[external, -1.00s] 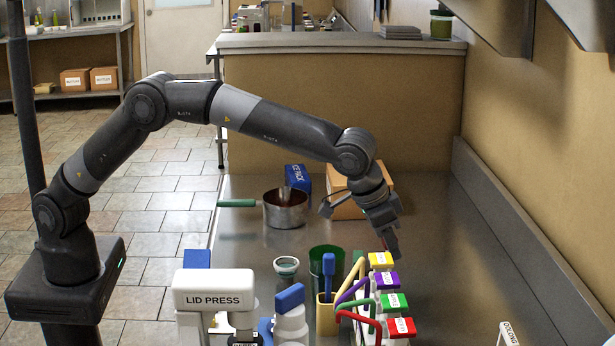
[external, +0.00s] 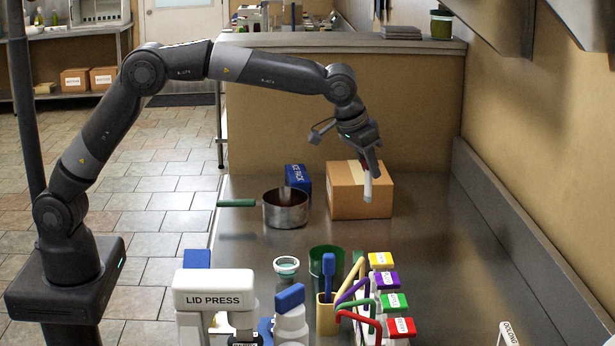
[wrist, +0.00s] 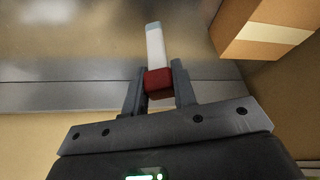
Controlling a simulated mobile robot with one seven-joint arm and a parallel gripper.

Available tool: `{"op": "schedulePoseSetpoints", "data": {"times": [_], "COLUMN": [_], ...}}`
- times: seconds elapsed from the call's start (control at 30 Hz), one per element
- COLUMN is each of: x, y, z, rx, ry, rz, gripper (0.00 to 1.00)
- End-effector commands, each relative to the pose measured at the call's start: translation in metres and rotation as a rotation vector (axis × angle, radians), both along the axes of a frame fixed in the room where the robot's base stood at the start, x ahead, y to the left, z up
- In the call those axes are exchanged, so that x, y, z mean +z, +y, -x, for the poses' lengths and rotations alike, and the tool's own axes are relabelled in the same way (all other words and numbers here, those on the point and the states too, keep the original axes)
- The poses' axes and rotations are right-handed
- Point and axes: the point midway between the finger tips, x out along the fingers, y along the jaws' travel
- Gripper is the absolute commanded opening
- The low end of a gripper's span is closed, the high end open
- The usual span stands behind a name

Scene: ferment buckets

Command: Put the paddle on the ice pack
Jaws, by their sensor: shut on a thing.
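My gripper (external: 369,168) is shut on a slim white stick with a red end (external: 367,190). In the wrist view the red block sits between the fingertips (wrist: 159,85) and the pale shaft (wrist: 155,45) sticks out beyond them. I cannot tell whether this is the paddle. The gripper holds it in front of the cardboard box, above the counter. The blue ice pack (external: 296,175) stands behind the metal pot, left of my gripper, its lower part hidden. A blue, paddle-like tool (external: 328,265) stands upright in a yellow holder (external: 325,317).
A metal pot (external: 286,214) with a green handle stands in front of the ice pack. The cardboard box (external: 345,200) is right of it. Several colour-lidded containers (external: 387,281), a green bucket (external: 317,262) and a lid press (external: 226,300) crowd the front. The counter's middle right is clear.

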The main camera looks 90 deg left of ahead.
Motion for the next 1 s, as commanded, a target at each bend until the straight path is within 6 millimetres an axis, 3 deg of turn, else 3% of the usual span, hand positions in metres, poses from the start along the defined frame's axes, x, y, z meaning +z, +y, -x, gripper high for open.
{"op": "schedulePoseSetpoints", "data": {"times": [0.03, 0.1, 0.4, 0.53, 0.7, 0.87, 1.0], "x": [0.004, 0.009, 0.023, 0.027, 0.029, 0.021, 0.002], "y": [0.031, 0.068, 0.209, 0.248, 0.275, 0.295, 0.326], "z": [0.008, 0.019, 0.089, 0.118, 0.14, 0.146, 0.147], "rx": [0.04, 0.085, 0.277, 0.34, 0.384, 0.397, 0.4], "ry": [-0.001, -0.001, -0.002, -0.003, -0.002, 0.0, 0.001], "rz": [0.001, 0.0, 0.002, 0.002, 0.003, 0.004, 0.004], "gripper": [0.03, 0.03, 0.03, 0.03, 0.03, 0.03, 0.03]}}
